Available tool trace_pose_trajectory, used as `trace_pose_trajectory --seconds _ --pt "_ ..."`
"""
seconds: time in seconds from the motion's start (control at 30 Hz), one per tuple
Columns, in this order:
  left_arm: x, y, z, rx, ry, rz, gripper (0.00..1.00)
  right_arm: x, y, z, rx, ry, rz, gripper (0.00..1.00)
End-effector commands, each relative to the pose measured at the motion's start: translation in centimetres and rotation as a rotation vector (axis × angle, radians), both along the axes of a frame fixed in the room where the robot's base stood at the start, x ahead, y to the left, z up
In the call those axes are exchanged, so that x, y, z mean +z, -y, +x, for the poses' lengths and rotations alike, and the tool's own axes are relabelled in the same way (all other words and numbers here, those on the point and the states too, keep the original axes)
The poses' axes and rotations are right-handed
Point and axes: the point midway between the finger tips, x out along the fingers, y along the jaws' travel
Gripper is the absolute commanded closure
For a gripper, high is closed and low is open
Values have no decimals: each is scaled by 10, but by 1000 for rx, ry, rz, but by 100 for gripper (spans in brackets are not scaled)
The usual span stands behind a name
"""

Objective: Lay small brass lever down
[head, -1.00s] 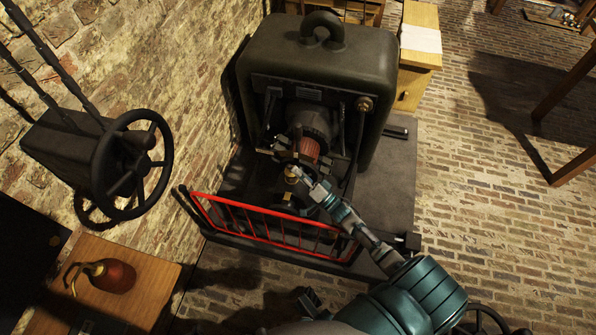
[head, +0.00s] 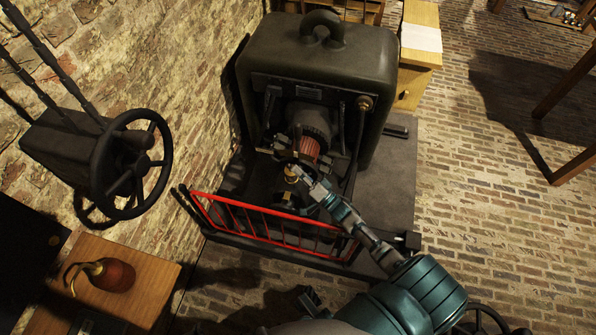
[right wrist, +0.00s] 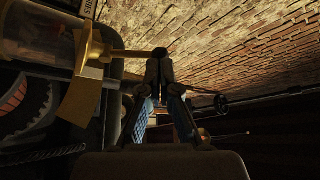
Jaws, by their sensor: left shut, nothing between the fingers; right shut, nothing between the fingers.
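The small brass lever (right wrist: 128,53) shows in the right wrist view as a thin brass bar on a flat brass fitting (right wrist: 80,90). Its dark knobbed end is at the tips of my right gripper (right wrist: 160,58); I cannot tell whether they touch. The fingers are together and hold nothing. In the head view my right gripper (head: 303,170) is beside a small brass piece (head: 290,172) in front of the dark machine (head: 318,62); the lever itself is too small to make out there. My left gripper (head: 309,299) is a dark, partly hidden shape at the bottom, shut and empty.
A red railing (head: 270,217) stands in front of the machine's base, below my right arm. A black handwheel (head: 131,165) juts from the brick wall at left. A wooden table (head: 145,283) with a red-brown vessel (head: 115,276) is at lower left.

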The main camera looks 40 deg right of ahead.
Motion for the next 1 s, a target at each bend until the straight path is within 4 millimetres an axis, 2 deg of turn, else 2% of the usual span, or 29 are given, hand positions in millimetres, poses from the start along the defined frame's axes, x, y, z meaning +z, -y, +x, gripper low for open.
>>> trace_pose_trajectory --seconds 0.27,0.37,0.7,0.83,1.0 --pt "0 -1 0 -1 1 4 100 1 0 0 0 1 -1 100" --pt "0 -1 0 -1 2 3 100 9 0 0 1 2 -1 100" --pt "1 0 0 0 1 1 100 71 1 0 2 3 -2 100" --pt "0 0 0 0 1 1 100 88 1 1 1 1 0 100" --pt "0 0 0 0 1 1 100 98 1 1 1 -2 0 100"
